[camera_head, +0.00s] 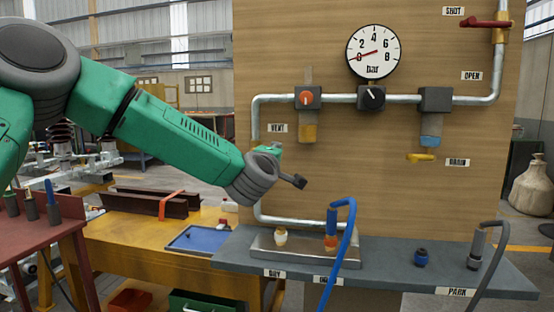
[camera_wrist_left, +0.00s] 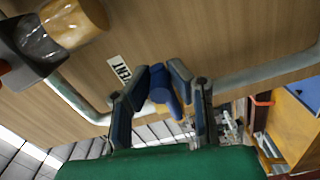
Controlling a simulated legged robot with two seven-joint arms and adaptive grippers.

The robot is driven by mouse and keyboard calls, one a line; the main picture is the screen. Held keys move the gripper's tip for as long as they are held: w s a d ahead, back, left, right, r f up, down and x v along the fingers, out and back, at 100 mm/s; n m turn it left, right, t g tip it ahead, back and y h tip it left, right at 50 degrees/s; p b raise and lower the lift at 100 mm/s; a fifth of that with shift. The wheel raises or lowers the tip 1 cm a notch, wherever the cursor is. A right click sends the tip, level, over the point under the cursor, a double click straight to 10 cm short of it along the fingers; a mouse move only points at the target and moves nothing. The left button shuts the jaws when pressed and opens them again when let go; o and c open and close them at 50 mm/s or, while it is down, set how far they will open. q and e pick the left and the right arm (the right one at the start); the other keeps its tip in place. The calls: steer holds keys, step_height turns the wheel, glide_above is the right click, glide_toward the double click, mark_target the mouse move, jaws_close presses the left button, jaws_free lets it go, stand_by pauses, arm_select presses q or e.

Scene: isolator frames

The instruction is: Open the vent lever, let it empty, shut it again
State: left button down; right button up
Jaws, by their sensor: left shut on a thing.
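My left gripper (camera_head: 277,160) is in front of the board, just below the VENT label (camera_head: 277,128). In the left wrist view the gripper (camera_wrist_left: 162,82) is shut, with its pads on either side of a blue handle (camera_wrist_left: 160,92), which I take to be the vent lever. The label shows close by in that view. In the head view the gripper hides the lever, so its angle to the pipe is hard to tell. The gauge (camera_head: 373,52) has its red needle close to 0. My right gripper is not in view.
A pipe (camera_head: 270,97) runs along the board through a regulator (camera_head: 371,97) and filter bowls. A red lever (camera_head: 486,23) is at top right, a yellow drain lever (camera_head: 420,157) lower right. A blue hose (camera_head: 346,250) stands on the grey shelf (camera_head: 390,254) below.

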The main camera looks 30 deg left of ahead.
arm_select(q)
steer(key=shift+a+r, duration=0.15)
steer(key=shift+r, duration=0.05)
steer(key=c, duration=1.5)
jaws_free()
steer(key=shift+s, duration=0.15)
steer(key=shift+f, duration=0.15)
steer(key=v, duration=1.1)
steer(key=shift+s, duration=0.4)
